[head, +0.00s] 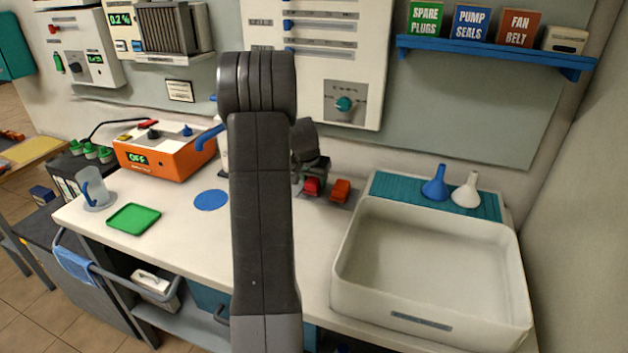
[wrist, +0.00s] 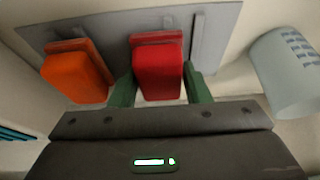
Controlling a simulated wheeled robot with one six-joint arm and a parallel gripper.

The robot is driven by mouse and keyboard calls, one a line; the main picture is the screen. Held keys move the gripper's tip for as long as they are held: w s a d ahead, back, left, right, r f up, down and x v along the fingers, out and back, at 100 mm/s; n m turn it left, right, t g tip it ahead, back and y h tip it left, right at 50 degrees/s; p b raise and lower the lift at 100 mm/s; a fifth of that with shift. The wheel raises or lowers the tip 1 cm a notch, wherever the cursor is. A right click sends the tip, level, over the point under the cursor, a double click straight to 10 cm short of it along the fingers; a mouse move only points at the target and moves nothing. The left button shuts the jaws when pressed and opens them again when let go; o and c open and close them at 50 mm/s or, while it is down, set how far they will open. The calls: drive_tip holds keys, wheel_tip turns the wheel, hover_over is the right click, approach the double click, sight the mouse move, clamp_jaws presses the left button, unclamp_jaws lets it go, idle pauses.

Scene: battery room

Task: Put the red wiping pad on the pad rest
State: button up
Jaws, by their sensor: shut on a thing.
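The red wiping pad (wrist: 158,68) is between the two green fingers of my gripper (wrist: 160,92) in the wrist view, and the fingers are shut on it. It also shows in the head view (head: 311,187), just right of my arm. A grey plate (wrist: 225,38), which looks like the pad rest, lies behind the pad along the back of the counter. An orange pad (wrist: 75,75) sits on this plate beside the red one; it also shows in the head view (head: 340,190). I cannot tell whether the red pad touches the plate.
A white basin (head: 430,260) stands to the right, with a blue funnel (head: 435,183) and a white funnel (head: 467,190) behind it. An orange charger (head: 165,150), a green tray (head: 134,217) and a blue disc (head: 211,200) are left. A translucent cup (wrist: 285,70) stands near my gripper.

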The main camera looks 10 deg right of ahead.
drive_tip(key=o, duration=0.5)
drive_tip(key=shift+f, duration=0.15)
drive_tip(key=o, duration=0.5)
drive_tip(key=shift+c, duration=0.2)
drive_tip(key=shift+r, duration=0.35)
drive_tip(key=v, duration=1.1)
drive_tip(key=shift+s+r, duration=0.15)
drive_tip(key=shift+r, duration=0.2)
drive_tip(key=shift+f, duration=0.1)
